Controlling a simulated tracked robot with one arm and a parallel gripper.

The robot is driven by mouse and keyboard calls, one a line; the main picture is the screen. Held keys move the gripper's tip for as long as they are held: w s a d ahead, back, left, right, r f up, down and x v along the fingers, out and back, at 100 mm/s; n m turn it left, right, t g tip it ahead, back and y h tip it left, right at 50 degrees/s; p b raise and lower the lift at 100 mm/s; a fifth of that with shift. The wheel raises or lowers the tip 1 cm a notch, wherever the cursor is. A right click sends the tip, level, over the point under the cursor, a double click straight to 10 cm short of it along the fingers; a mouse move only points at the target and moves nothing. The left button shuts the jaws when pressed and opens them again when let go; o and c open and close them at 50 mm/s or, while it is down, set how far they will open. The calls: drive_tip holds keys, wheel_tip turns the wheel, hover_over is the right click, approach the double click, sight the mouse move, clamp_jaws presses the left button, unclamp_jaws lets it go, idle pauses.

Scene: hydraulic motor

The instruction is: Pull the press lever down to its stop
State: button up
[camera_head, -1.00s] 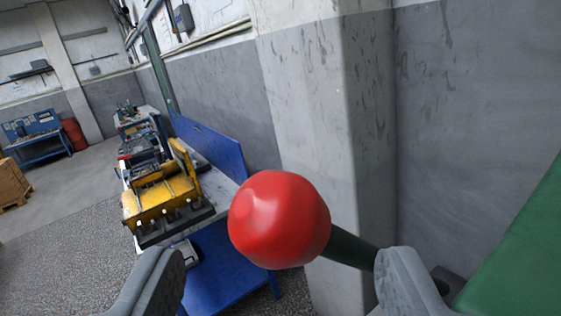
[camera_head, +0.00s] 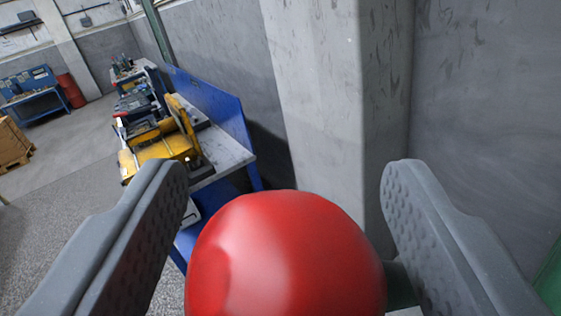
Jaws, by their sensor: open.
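The press lever shows its red ball knob (camera_head: 285,262), large and close at the bottom middle of the view. A small part of its dark rod shows at the knob's right, mostly hidden behind the knob and the right finger. My gripper (camera_head: 285,180) is open, with one grey finger on each side of the knob. The knob sits between the fingers, low in the view. A gap shows on its left side; on the right I cannot tell whether the finger touches the rod. The press body is not clearly visible.
A blue workbench (camera_head: 235,153) with a yellow machine (camera_head: 160,150) stands behind on the left. A concrete pillar (camera_head: 325,100) and a grey wall (camera_head: 480,120) stand behind on the right. A green surface (camera_head: 550,280) shows at the lower right edge. Open floor lies at left.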

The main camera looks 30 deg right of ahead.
drive_tip(key=shift+w+d, duration=0.25)
drive_tip(key=shift+w, duration=0.05)
drive_tip(key=shift+w, duration=0.1)
clamp_jaws()
drive_tip(key=shift+f, duration=0.1)
